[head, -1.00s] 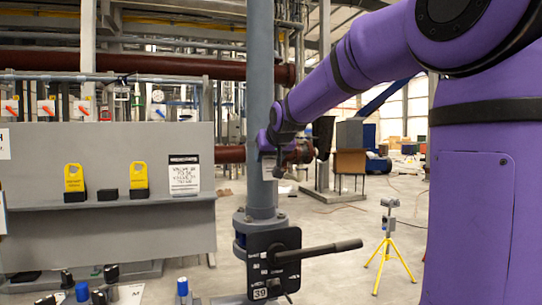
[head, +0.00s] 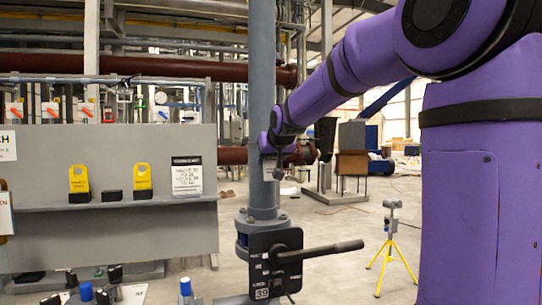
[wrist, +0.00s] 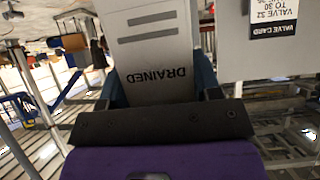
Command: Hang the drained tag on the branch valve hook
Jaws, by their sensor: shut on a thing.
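The drained tag (wrist: 165,55) is a pale grey plate with dark "DRAINED" lettering, upside down in the wrist view. My gripper (head: 271,166) is shut on it, and the tag stands out beyond the dark gripper body (wrist: 165,124). In the head view my gripper is close to the upright grey-blue pipe (head: 262,110), above the valve; I cannot tell whether it touches. The valve has a dark numbered plate (head: 270,265) and a black lever (head: 335,249) pointing right. I cannot make out the hook in either view.
A grey panel (head: 110,230) at left has a shelf with two yellow tags (head: 79,179) (head: 143,176) on black blocks, and a valve card (head: 186,176). Blue-capped items (head: 185,287) stand in front. A yellow tripod (head: 386,250) stands right, on open floor.

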